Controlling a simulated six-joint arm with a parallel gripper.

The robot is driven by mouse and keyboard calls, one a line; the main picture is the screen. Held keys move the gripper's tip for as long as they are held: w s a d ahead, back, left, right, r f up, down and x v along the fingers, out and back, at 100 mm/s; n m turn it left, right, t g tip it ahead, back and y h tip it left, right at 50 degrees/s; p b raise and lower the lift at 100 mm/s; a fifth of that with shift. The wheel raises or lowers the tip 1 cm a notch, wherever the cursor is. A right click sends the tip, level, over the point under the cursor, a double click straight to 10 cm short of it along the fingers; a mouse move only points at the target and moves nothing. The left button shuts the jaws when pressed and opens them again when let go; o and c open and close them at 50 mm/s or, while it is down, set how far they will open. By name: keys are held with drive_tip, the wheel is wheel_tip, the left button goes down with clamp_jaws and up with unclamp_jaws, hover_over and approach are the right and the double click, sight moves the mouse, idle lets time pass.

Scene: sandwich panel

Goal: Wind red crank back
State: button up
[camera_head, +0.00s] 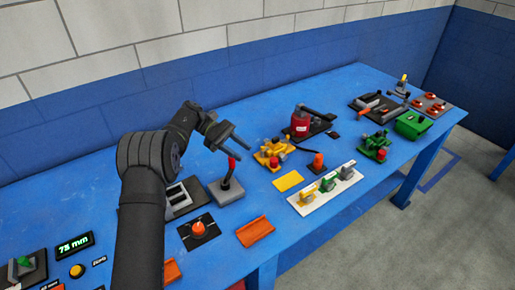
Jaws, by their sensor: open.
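A red drum-shaped unit (300,123) with a white label stands on a black base toward the back middle of the table. A dark arm reaches to its upper right; this looks like the red crank, but its handle is too small to make out. My gripper (245,153) is open and empty, its two dark fingers pointing right and down. It is in the air to the left of the red unit, apart from it. In the picture it lies just above a grey lever box (228,190) with a red-tipped stick.
A yellow mechanism (272,153) lies between my gripper and the red unit. A white panel with several coloured switches (327,188) is at the front. Green devices (412,124) and black panels stand at right. A wall runs behind the blue table (365,82).

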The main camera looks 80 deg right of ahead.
sight(228, 172)
drive_tip(key=s+a+r, duration=0.3)
drive_tip(key=s+r, duration=0.1)
drive_tip(key=s, duration=0.3)
drive_tip(key=shift+a+r, duration=0.25)
drive_tip(key=shift+r, duration=0.1)
drive_tip(key=shift+s, duration=0.1)
